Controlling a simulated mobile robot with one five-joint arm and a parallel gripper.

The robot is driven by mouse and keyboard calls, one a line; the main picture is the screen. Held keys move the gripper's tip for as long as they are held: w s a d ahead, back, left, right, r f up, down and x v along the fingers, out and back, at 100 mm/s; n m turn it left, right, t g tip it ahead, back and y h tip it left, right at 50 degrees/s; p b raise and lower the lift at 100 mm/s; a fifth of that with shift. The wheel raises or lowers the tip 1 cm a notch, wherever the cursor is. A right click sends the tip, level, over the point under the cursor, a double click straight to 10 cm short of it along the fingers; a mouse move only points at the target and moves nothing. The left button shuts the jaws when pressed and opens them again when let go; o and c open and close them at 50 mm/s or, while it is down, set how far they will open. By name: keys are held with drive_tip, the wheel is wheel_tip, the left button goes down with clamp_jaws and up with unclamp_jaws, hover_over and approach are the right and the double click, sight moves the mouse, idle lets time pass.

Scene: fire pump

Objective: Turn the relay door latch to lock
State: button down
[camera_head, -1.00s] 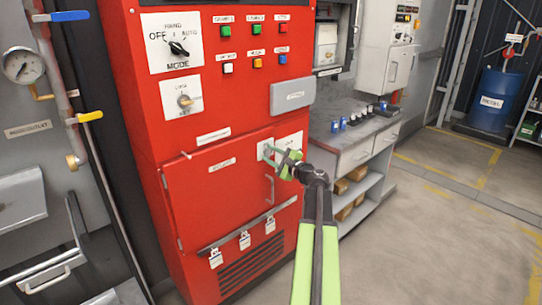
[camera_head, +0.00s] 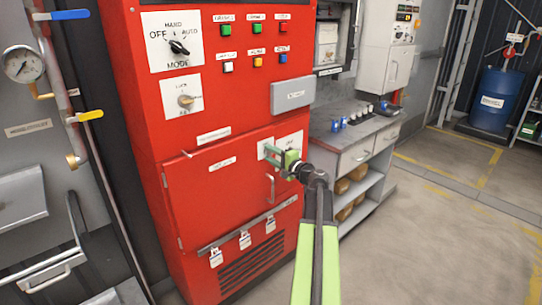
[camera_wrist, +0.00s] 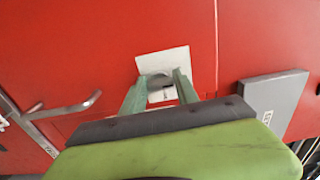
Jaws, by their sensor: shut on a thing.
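The relay door (camera_head: 220,190) is a red panel low on the red cabinet and looks closed. The door latch sits on a white plate (camera_head: 291,143) at the door's upper right; the plate also shows in the wrist view (camera_wrist: 165,60). My gripper (camera_head: 268,152) reaches the plate from the front right, its green fingers at the latch. In the wrist view, the fingers (camera_wrist: 160,82) stand on both sides of a grey rounded latch knob (camera_wrist: 158,81), shut on it. The fingers and gripper body hide much of the latch, so its exact angle is unclear.
A door handle (camera_head: 271,188) is just below my gripper. A grey box (camera_head: 293,95) juts from the cabinet above, also close by in the wrist view (camera_wrist: 275,98). A metal bar with several tags (camera_head: 245,240) crosses below. A workbench (camera_head: 355,155) stands to the right; open floor lies beyond.

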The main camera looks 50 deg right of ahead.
idle(0.3)
drive_tip(key=c, duration=0.9)
unclamp_jaws()
drive_tip(key=s, duration=0.5)
drive_tip(key=s+a, duration=0.1)
drive_tip(key=s, duration=1.1)
drive_tip(key=shift+s+a, duration=0.15)
